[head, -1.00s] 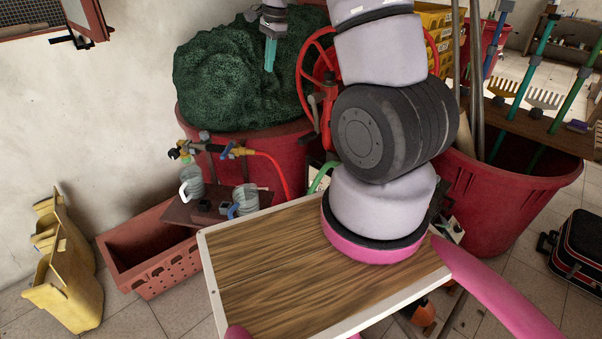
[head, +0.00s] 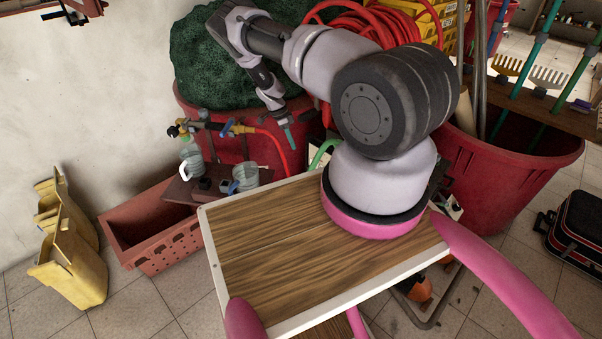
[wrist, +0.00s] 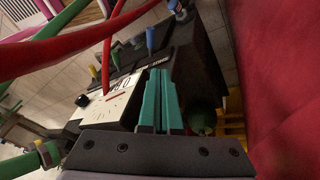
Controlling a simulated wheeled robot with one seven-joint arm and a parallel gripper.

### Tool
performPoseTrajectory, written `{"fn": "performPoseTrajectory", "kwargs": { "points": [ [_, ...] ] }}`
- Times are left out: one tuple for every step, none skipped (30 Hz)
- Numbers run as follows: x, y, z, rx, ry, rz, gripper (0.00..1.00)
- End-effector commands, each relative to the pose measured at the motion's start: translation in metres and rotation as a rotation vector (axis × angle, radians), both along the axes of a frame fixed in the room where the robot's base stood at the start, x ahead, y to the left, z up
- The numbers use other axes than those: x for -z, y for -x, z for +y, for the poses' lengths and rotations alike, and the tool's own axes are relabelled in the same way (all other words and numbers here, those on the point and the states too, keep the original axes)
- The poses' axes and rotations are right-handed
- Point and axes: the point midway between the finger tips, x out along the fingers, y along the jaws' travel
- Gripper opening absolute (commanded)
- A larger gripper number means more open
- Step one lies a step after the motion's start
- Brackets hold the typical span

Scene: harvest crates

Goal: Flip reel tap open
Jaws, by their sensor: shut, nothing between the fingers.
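My gripper (head: 289,136) has slim teal fingers pressed together and empty. In the head view it points down in front of the red tub, right of a row of taps. A tap with a blue handle (head: 229,128) sits on that row, with a yellow fitting and a red hose (head: 276,152) leading right; I cannot tell whether it is the reel tap. The red hose reel (head: 350,22) is partly hidden by my arm.
The red tub (head: 215,100) holds dark green netting (head: 200,60). A terracotta trough (head: 150,232) stands left.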

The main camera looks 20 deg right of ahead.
Motion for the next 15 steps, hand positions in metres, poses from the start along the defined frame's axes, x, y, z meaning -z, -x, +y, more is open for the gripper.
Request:
{"fn": "performPoseTrajectory", "kwargs": {
  "points": [
    [0.000,0.000,0.000,0.000,0.000,0.000,0.00],
    [0.000,0.000,0.000,0.000,0.000,-0.001,0.00],
    [0.000,0.000,0.000,0.000,0.000,0.000,0.00],
    [0.000,0.000,0.000,0.000,0.000,0.000,0.00],
    [0.000,0.000,0.000,0.000,-0.001,0.000,0.00],
    [0.000,0.000,0.000,0.000,-0.001,0.000,0.00],
    [0.000,0.000,0.000,0.000,-0.001,0.000,0.00],
    [0.000,0.000,0.000,0.000,-0.001,0.000,0.00],
    [0.001,0.000,0.000,-0.001,-0.001,0.000,0.00],
    [0.002,0.001,0.000,0.000,-0.001,0.001,0.00],
    [0.004,0.002,-0.001,0.000,-0.001,0.001,0.00],
    [0.007,0.003,-0.002,0.000,-0.001,0.001,0.00],
    [0.011,0.004,-0.003,0.000,-0.001,0.001,0.00],
    [0.015,0.005,-0.003,0.000,-0.001,0.001,0.00],
    [0.021,0.007,-0.005,0.000,-0.002,0.003,0.00]
  ]
}}
